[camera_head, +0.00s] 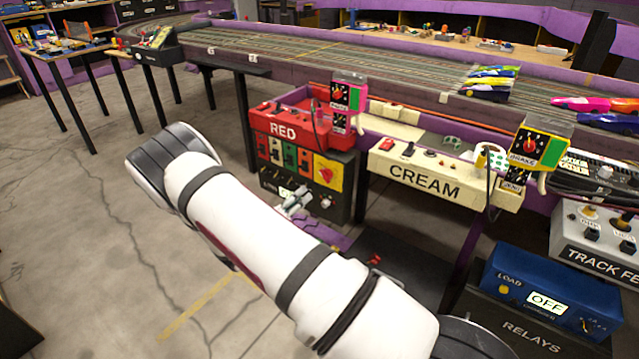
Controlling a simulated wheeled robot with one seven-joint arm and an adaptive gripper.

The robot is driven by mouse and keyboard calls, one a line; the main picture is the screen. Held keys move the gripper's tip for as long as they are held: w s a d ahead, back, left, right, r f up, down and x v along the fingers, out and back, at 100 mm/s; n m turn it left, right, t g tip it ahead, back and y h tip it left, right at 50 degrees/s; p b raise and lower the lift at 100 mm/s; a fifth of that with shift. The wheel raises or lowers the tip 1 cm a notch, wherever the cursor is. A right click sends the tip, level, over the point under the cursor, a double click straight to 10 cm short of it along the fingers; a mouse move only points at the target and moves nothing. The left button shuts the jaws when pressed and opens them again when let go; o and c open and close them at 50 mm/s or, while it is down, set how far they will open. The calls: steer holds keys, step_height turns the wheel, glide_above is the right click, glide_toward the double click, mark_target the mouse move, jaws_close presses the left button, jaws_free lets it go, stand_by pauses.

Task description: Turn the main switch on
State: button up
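A red knob on a yellow plate (327,172), which looks like a main switch, sits on the front of a dark control box (273,188) below the red station marked RED. No main-switch label is legible, and the knob's exact setting is too small to tell. My white arm crosses the picture from the lower right to the left. A small grey metal piece beyond it, which looks like my gripper (296,203), shows in front of the box, below and left of the knob. My arm hides the rest of it. I cannot tell whether its fingers are open.
The red station (284,128) and the CREAM station (440,188) stick out from the slot track (400,68). A blue LOAD box (508,288) reading OFF stands on a RELAYS box at lower right. A side table (72,54) stands at left. Open floor lies at left.

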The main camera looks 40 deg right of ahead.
mark_target(323, 177)
steer(key=b+x, duration=0.2)
steer(key=x, duration=0.8)
steer(key=shift+w+d+b, duration=0.15)
steer(key=shift+d+b, duration=0.2)
steer(key=shift+d, duration=0.05)
jaws_close()
